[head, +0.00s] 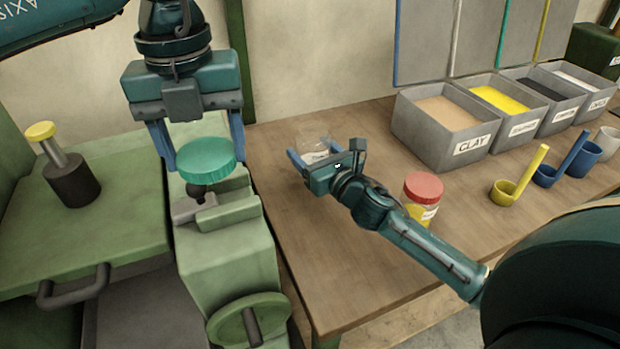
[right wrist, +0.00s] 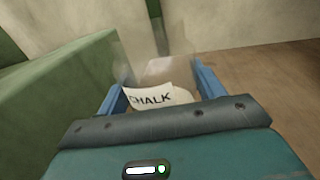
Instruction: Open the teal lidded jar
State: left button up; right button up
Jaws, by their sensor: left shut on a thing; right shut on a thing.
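The teal lid (head: 206,160) is off the jar, held level above the green vise-like machine. My left gripper (head: 202,148) points down with its blue fingers shut on the lid's sides. The jar (head: 314,147) is clear, labelled CHALK, and sits at the wooden bench's left part near the wall. It shows no lid. My right gripper (head: 308,163) is shut around the jar and partly hides it in the head view. In the right wrist view the jar (right wrist: 158,72) stands between the blue fingers, with pale contents behind its label; its base is hidden.
A red-lidded jar (head: 423,188) stands close to my right forearm. Grey bins (head: 440,140) line the bench's back, with yellow and blue scoops (head: 507,191) in front. The green machine (head: 230,250) stands left of the bench (head: 350,270). A yellow-knobbed stamp (head: 70,180) stands on the green cabinet.

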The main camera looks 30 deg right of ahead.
pick_arm(q)
jog(key=shift+s+f, duration=0.1)
jog(key=shift+f, duration=0.25)
pick_arm(e)
notch_tip(320, 180, down, 2)
pick_arm(q)
jog(key=shift+f+b, duration=0.55)
jog(key=shift+b, duration=0.15)
pick_arm(e)
jog(key=shift+f, duration=1.9)
pick_arm(q)
jog(key=shift+f, duration=0.15)
pick_arm(e)
jog(key=shift+f, duration=0.15)
jog(key=o, duration=1.9)
